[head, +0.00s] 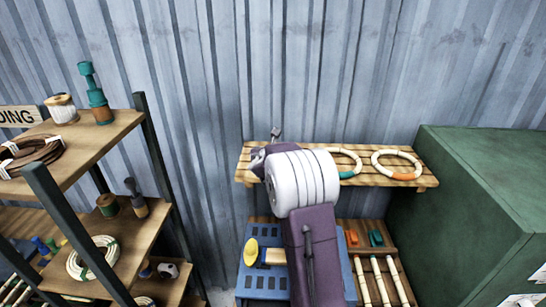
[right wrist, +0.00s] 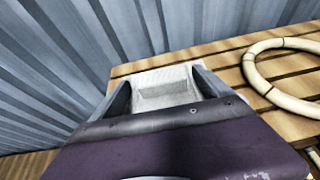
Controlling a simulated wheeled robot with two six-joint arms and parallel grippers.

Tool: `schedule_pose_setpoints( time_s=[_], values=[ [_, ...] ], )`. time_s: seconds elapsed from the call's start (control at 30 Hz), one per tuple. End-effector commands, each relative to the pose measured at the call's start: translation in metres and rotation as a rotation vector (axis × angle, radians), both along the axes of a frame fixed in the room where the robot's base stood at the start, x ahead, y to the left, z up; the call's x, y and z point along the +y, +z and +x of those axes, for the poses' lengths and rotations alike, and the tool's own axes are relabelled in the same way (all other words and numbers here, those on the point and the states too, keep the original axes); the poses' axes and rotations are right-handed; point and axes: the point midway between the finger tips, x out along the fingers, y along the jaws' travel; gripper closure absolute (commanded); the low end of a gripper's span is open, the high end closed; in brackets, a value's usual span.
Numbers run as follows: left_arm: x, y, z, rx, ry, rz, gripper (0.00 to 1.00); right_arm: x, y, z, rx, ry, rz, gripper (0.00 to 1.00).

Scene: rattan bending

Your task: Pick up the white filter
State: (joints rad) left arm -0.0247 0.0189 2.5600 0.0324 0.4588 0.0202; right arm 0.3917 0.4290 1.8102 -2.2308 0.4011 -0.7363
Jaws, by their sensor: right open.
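A pale, whitish block with a recessed face, which looks like the white filter (right wrist: 165,86), is on the slatted wooden shelf (right wrist: 235,65) in the right wrist view. My right gripper (right wrist: 163,92) is open, with one finger on each side of the block. I cannot tell whether the fingers touch it. In the head view my right gripper (head: 275,134) is over the left part of the slatted shelf, and my own arm hides the block there. My left gripper is not in view.
Rings of pale rattan (head: 398,165) lie on the shelf to the right. Below is a blue perforated board (head: 262,277) with a yellow-headed tool (head: 251,252). A green cabinet (head: 480,200) stands right, a rack (head: 150,150) left. A corrugated wall (head: 300,60) is behind.

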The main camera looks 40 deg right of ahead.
Motion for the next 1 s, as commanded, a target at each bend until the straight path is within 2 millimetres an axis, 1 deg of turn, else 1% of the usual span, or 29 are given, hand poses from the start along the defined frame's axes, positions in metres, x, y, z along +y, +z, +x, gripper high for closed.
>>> schedule_pose_setpoints(
  time_s=[0.07,0.1,0.17,0.2,0.27,0.3,0.33,0.53,0.63,0.77,0.87,0.93,1.0],
  values=[
    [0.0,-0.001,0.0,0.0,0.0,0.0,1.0,0.0,0.0,0.0,0.0,0.0,0.0,0.11],
    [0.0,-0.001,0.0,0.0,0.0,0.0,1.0,0.0,0.0,0.0,0.0,0.0,0.0,0.22],
    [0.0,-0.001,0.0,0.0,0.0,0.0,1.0,0.0,0.0,0.0,0.0,-0.001,0.0,0.39],
    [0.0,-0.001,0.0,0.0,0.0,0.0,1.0,0.0,0.0,0.0,0.0,-0.001,0.0,0.5],
    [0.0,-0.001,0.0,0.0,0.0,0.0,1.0,0.0,0.0,-0.001,0.0,-0.001,0.0,0.66],
    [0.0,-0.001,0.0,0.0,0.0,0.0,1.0,0.0,0.0,0.0,0.0,-0.001,0.0,0.78],
    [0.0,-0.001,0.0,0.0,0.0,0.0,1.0,0.0,0.0,0.0,0.0,-0.001,0.0,0.79],
    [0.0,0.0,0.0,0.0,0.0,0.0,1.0,0.0,0.001,0.0,-0.001,-0.001,0.0,0.79],
    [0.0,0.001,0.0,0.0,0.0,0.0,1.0,0.0,0.006,0.0,-0.002,-0.002,0.0,0.79],
    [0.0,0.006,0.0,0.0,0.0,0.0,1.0,0.0,0.023,0.0,-0.005,-0.001,-0.001,0.79],
    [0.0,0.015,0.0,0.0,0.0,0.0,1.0,0.0,0.045,0.0,-0.006,-0.002,-0.001,0.79],
    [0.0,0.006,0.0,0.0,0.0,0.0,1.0,-0.001,0.048,-0.013,-0.005,-0.003,0.0,0.79],
    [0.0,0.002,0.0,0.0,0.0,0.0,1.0,-0.002,0.057,-0.029,-0.006,-0.003,-0.002,0.79]
  ],
)
